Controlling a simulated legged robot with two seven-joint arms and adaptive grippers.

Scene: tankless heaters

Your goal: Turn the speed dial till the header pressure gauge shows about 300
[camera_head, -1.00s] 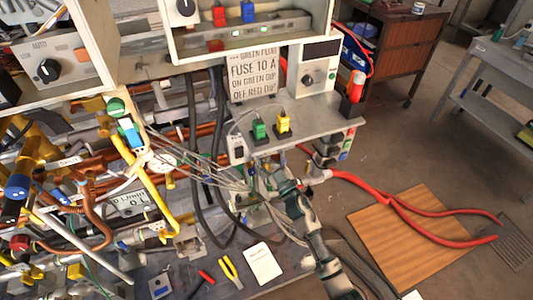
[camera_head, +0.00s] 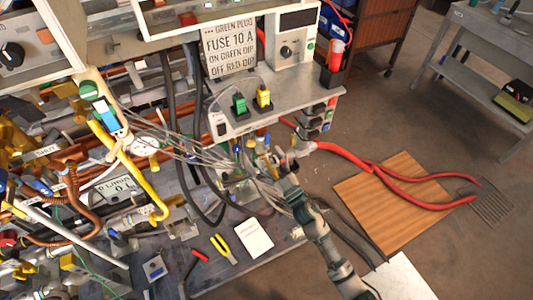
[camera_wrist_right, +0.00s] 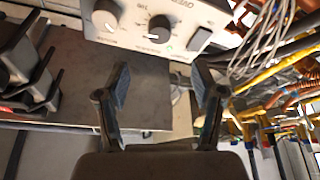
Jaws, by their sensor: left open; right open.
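In the right wrist view a pale control box at the top edge carries a white-grey dial (camera_wrist_right: 106,15) and a black dial (camera_wrist_right: 160,28). The printing is too small to tell which is the speed dial. My right gripper (camera_wrist_right: 163,86) is open and empty below the box, with a gap to the dials. In the head view my right gripper (camera_head: 274,162) is among thin cables under the shelf. A round white gauge (camera_head: 146,145) sits among the pipes; its reading and label are illegible, so I cannot tell whether it is the header pressure gauge. My left gripper is not visible.
A small display (camera_head: 117,189) shows 0 L/min. The shelf (camera_head: 290,92) holds a green plug (camera_head: 239,102) and a yellow plug (camera_head: 263,97), under a fuse sign (camera_head: 230,47). Thin cables crowd my right gripper. Red hoses (camera_head: 345,152) cross a wooden board (camera_head: 395,210).

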